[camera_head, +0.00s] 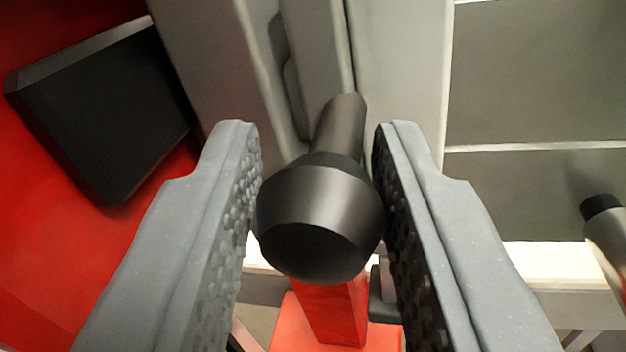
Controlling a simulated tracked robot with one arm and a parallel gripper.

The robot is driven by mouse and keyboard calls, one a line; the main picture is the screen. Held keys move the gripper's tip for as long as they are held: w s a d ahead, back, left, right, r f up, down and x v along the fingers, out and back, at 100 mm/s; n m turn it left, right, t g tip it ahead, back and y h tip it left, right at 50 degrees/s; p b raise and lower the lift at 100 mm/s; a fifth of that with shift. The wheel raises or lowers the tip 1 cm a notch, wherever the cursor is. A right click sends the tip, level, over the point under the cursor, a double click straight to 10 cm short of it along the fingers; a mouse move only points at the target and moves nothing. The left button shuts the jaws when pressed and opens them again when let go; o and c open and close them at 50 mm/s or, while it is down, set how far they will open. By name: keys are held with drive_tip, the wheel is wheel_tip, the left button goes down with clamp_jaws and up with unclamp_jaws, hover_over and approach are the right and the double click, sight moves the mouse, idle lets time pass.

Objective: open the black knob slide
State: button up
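The black knob (320,215) sits in the middle of the head view, with its rounded head toward me. Its narrower stem (341,125) runs back to a pale grey slide (305,40). My gripper (316,135) has its two grey fingers apart, one on each side of the knob. The knob head fills nearly the whole gap between the dark textured pads. I cannot tell whether both pads press on it or only stand close beside it. The far end of the stem and the slide's full length are not clear from here.
A black block (105,115) on a red surface (35,235) is at the left. A red part (335,312) stands below the knob. Grey panels (540,75) fill the upper right. A black-tipped cylinder (606,225) is at the right edge.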

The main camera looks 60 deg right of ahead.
sight(308, 7)
drive_tip(key=shift+o, duration=1.1)
drive_tip(key=shift+w+r+p, duration=0.1)
drive_tip(key=shift+r+p, duration=0.5)
drive_tip(key=shift+r, duration=1.2)
drive_tip(key=shift+s+a+f, duration=0.1)
drive_tip(key=shift+s+a, duration=0.1)
drive_tip(key=shift+s, duration=0.2)
drive_tip(key=s+a, duration=0.2)
drive_tip(key=s, duration=0.5)
drive_tip(key=s+a+r+p, duration=0.1)
drive_tip(key=s+a, duration=0.2)
drive_tip(key=s, duration=0.4)
drive_tip(key=shift+a+r+p, duration=0.25)
drive_tip(key=shift+p, duration=0.05)
drive_tip(key=shift+s+f, duration=0.1)
drive_tip(key=shift+s, duration=0.05)
